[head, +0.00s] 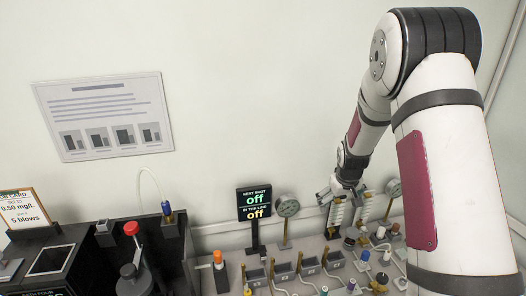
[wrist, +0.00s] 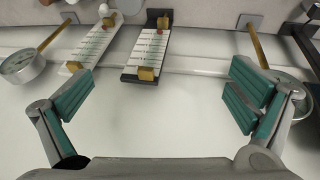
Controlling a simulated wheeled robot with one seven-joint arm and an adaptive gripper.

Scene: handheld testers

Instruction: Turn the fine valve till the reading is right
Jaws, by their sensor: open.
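My gripper (wrist: 162,92) is open and empty in the wrist view, its green-padded fingers wide apart over bare white surface. In the head view it is small (head: 335,190), close to the two tube meters. One scaled meter (wrist: 93,46) has a white ball-shaped part at its upper end in the wrist view. The other meter (wrist: 149,52) has a dark frame and a small red mark. I cannot tell which part is the fine valve. The display (head: 254,204) reads "next shot off" and "in the line off".
Round gauges stand left (head: 287,206) and right (head: 394,187) of the meters. A card (head: 24,208) reads 0.50 mg/L and 5 blows. Several small coloured-cap fittings and hoses crowd the bench front. A dark station with a red knob (head: 131,228) stands left.

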